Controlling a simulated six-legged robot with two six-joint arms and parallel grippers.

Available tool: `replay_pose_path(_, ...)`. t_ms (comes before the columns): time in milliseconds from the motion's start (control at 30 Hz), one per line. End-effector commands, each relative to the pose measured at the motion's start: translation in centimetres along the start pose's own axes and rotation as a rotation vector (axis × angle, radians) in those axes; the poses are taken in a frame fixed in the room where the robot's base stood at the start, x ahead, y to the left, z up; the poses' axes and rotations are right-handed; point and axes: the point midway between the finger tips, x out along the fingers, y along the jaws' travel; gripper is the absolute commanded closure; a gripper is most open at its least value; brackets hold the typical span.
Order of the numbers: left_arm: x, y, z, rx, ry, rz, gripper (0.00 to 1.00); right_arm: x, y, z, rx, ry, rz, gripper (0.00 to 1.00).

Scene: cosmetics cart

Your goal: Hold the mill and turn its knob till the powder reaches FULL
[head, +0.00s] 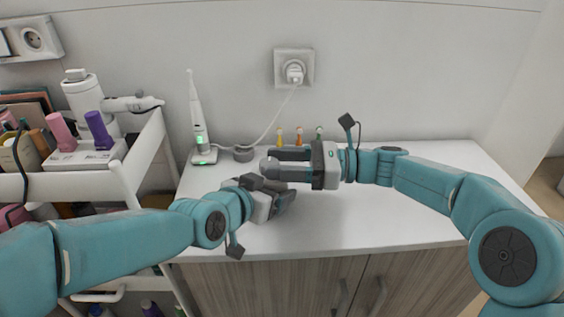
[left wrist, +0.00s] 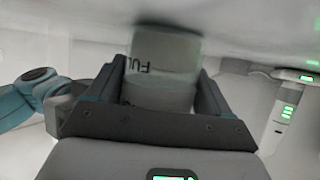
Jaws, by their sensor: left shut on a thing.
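The mill shows in the left wrist view as a pale, translucent jar (left wrist: 162,72) with a dark FULL mark that reads upside down. My left gripper (left wrist: 160,92) is shut on it, one finger on each side. The powder level cannot be made out. In the head view my left gripper (head: 278,199) is low over the white top and hides most of the mill. A rounded grey part (head: 268,164), which looks like the mill's knob, shows above it. My right gripper (head: 279,164) points left, its fingers apart on either side of this part; contact cannot be told.
A lit electric toothbrush on its charger (head: 203,155) stands at the back left, its cord running to a wall socket (head: 294,70). Several small figures (head: 298,137) stand along the wall. A white cart (head: 140,160) with bottles is at the left. The worktop's right side (head: 400,220) is clear.

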Motion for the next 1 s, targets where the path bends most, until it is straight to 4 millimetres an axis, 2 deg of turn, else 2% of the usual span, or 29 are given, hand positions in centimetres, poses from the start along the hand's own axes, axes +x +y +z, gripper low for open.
replay_pose_path(133, 0.0, 0.0, 0.1, -0.001, -0.002, 0.0, 0.63, -0.4, 0.0, 0.0, 0.0, 0.0, -0.002, 0.5)
replay_pose_path(233, 0.0, 0.0, 0.1, -0.001, -0.002, 0.0, 0.63, -1.7, -0.1, 0.0, 0.0, -0.001, -0.004, 0.5)
replay_pose_path(500, 0.0, 0.0, 0.1, 0.0, -0.001, 0.0, 0.63, -8.0, -0.1, 0.0, -0.001, 0.0, -0.005, 0.5)
replay_pose_path(700, 0.0, 0.0, 0.1, 0.0, -0.001, 0.0, 0.63, -11.1, 0.0, 0.0, 0.0, 0.0, -0.002, 0.5)
replay_pose_path(1000, 0.0, 0.0, 0.1, 0.0, -0.001, 0.0, 0.63, -12.1, 0.0, 0.0, -0.001, 0.0, 0.0, 0.5)
